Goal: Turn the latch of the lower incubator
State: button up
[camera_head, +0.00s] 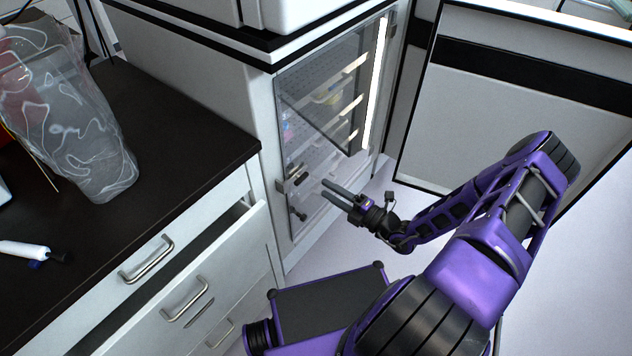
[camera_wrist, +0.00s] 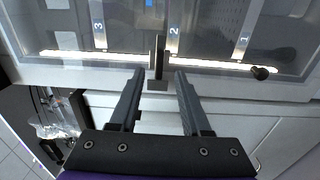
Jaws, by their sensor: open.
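The lower incubator (camera_head: 262,150) stands at the back, with a glass front and lit shelves behind it. Its latch (camera_head: 292,178) is a small metal piece at the left edge of the glass. In the wrist view the latch (camera_wrist: 158,60) is narrow and upright, with a dark block at its base. My gripper (camera_head: 323,189) is open and empty, to the right of the latch in the head view. In the wrist view its fingertips (camera_wrist: 159,73) lie on either side of the latch, with a gap on each side. Contact with the latch cannot be told.
A white outer door (camera_head: 500,125) stands swung open at the right. A dark knob (camera_wrist: 263,72) sits lower on the glass front. A black counter (camera_head: 165,125) with a clear plastic bag (camera_head: 85,150) is at the left. A drawer (camera_head: 225,255) below it is partly open.

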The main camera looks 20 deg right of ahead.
jog(key=v, duration=1)
jog(key=shift+s+d, duration=0.15)
jog(key=shift+s, duration=0.15)
